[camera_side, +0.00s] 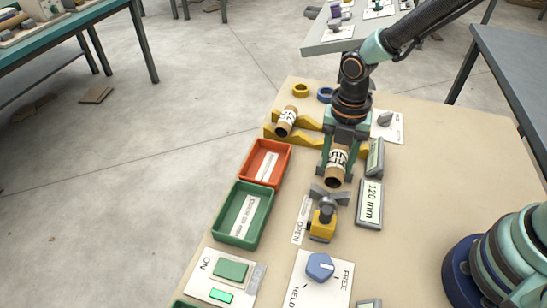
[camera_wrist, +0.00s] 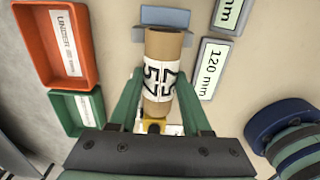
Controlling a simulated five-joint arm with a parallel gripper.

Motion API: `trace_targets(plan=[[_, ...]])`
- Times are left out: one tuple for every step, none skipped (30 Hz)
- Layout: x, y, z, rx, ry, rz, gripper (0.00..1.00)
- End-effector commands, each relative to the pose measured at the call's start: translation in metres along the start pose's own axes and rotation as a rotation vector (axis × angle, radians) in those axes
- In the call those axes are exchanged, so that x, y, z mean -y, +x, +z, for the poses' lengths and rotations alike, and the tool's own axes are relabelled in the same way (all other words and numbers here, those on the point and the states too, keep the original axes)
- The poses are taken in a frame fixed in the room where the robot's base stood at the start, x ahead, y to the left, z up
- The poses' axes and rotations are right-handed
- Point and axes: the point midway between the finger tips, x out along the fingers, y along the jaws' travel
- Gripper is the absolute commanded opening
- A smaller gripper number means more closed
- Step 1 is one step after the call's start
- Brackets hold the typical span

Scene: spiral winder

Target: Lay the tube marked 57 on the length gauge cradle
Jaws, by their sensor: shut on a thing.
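My gripper (camera_side: 337,165) is shut on a cardboard tube (camera_side: 335,180) with a white label, its two green fingers on either side. The tube also shows in the wrist view (camera_wrist: 164,65), pointing away between the fingers. A blue-grey block (camera_wrist: 165,17) is at the tube's far end. A display reading 120 mm (camera_side: 370,203) stands to the right. I cannot tell whether the tube touches a support. Another labelled tube (camera_side: 286,119) rests on a yellow notched rack (camera_side: 305,121).
An orange bin (camera_side: 284,149) and a green bin (camera_side: 223,212) stand to the left. A yellow-based clamp with a grey top (camera_side: 323,221) stands just in front of the tube. A blue knob (camera_side: 320,266) and a green button panel (camera_side: 231,270) are nearer.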

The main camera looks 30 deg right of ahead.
Motion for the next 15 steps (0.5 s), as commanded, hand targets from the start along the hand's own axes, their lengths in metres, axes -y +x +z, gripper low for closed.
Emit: trace_targets(plan=[[0.0003,0.0017,-0.0002,-0.001,0.000,-0.001,0.00],[0.0003,0.0025,-0.0001,0.000,0.000,-0.001,0.00],[0.0002,0.0035,-0.0001,0.000,0.000,-0.001,0.00],[0.0002,0.0043,-0.0001,0.000,0.000,0.000,0.00],[0.0001,0.0050,0.0000,0.000,0.000,0.000,0.00],[0.0000,0.0055,0.0000,0.000,0.000,0.001,0.00],[-0.0001,0.0054,0.0000,0.000,0.000,0.001,0.00],[-0.0001,0.0053,0.0000,0.000,0.000,0.001,0.00],[-0.0001,0.0053,0.0000,0.000,0.000,0.001,0.59],[-0.0001,0.0052,0.0000,0.000,0.000,0.001,0.71],[-0.0001,0.0052,0.0000,0.000,0.000,0.001,0.78],[0.0000,0.0052,0.0000,0.000,0.000,0.001,0.78],[-0.0001,0.0052,0.0000,0.000,0.000,0.001,0.78],[0.0000,0.0051,0.0000,0.000,0.000,0.001,0.78],[-0.0001,0.0051,0.0000,0.000,0.000,0.001,0.78]])
